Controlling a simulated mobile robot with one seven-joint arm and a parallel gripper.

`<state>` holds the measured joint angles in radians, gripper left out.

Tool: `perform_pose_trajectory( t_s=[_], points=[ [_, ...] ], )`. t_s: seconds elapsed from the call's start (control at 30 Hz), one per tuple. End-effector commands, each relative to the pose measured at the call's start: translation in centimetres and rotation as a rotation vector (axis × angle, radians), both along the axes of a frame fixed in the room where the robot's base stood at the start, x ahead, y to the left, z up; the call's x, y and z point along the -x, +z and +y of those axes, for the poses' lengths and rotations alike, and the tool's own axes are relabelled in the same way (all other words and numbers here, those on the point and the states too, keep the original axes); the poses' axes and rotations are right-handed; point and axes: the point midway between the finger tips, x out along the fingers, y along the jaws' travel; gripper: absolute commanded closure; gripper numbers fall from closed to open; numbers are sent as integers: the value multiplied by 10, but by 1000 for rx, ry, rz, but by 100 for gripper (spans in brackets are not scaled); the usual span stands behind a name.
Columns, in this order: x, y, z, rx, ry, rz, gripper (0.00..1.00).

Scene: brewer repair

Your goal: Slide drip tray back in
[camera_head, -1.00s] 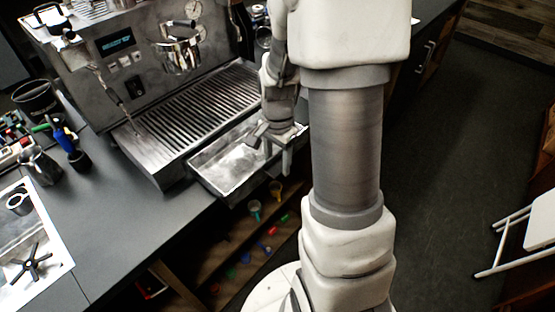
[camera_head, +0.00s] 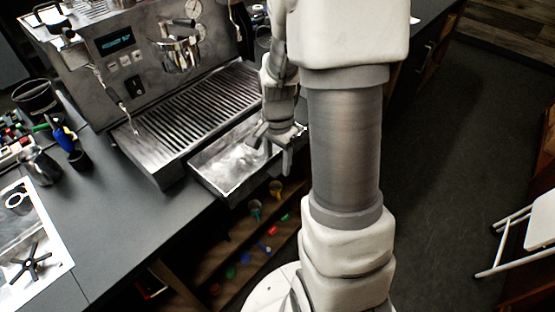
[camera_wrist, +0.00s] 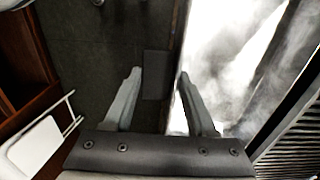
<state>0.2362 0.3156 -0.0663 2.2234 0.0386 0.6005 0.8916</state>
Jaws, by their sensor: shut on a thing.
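The drip tray (camera_head: 224,170) is a shallow, open metal box. It is partly out of the espresso machine (camera_head: 140,55), with its front end past the counter edge. My gripper (camera_head: 274,146) is at the tray's right end, on its front wall. In the wrist view my gripper (camera_wrist: 158,85) has one finger over the bright inside of the tray (camera_wrist: 225,50) and one outside, above the dark floor. The jaws are shut on the tray wall, though the contact itself is hard to see. The tray's far right corner is hidden by my arm.
The slotted grate (camera_head: 200,105) covers the machine's base beside the tray. A jug (camera_head: 40,163) and tools stand on the counter at left. Shelves with small coloured items (camera_head: 255,210) are below the tray. A white chair (camera_head: 525,235) stands on the floor at right.

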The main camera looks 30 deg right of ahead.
Motion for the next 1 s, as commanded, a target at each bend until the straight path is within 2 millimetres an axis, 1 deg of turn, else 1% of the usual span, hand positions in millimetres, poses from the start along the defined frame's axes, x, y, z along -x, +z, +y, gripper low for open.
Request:
perform_pose_trajectory(
  t_s=[0.73, 0.77, 0.8, 0.93, 0.97, 1.0],
  points=[
    [0, -9, 0, 0, 0, -1, 100],
    [0, -9, 0, 1, 0, -1, 41],
    [0, -9, 0, 0, 0, -1, 34],
    [0, -9, 0, 0, 0, 0, 11],
    [0, -9, 0, 0, 0, 0, 8],
    [0, -9, 0, 0, 0, 0, 8]
  ],
)
